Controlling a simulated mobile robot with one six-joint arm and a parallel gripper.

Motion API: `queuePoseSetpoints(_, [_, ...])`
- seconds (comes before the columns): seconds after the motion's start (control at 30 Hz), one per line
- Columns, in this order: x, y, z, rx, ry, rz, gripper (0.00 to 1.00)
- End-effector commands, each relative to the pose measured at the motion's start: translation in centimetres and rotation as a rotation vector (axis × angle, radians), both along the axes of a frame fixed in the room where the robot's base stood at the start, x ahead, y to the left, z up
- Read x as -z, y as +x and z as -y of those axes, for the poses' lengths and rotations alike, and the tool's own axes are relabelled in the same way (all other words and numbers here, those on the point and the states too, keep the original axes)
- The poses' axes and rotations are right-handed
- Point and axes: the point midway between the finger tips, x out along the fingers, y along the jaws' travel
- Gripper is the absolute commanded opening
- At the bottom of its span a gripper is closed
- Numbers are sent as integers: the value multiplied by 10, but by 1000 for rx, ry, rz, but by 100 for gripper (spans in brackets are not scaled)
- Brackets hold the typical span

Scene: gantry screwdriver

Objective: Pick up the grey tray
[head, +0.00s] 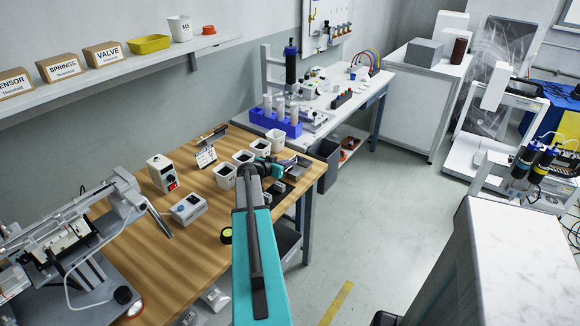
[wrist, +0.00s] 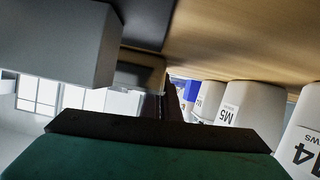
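A grey tray (head: 299,168) appears to lie near the right end of the wooden table in the head view, partly hidden by my gripper. My gripper (head: 279,167) is at the end of the teal arm, low over the table, just left of the tray. In the wrist view, which is upside down, a large grey block-like shape (wrist: 55,40) fills the upper left. I cannot tell if it is the tray. The gripper's dark edge and green body fill the bottom of that view. The fingertips are not clear, and I see nothing plainly held.
White cups (head: 225,177) stand in a row left of my gripper; labelled cups (wrist: 236,105) show close by in the wrist view. Small dark items (head: 278,189) lie near the table's front edge. A blue rack (head: 276,124) stands on the bench behind. Open floor lies right.

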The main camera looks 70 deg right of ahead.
Motion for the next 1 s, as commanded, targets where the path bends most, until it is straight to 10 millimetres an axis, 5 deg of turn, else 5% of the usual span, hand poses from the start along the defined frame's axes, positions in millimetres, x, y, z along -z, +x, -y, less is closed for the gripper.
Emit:
queuePoseSetpoints(0.43, [-35, 0, -1, 1, -2, 1, 0])
queuePoseSetpoints(1.0, [-39, -44, -60, -1, 0, 1, 0])
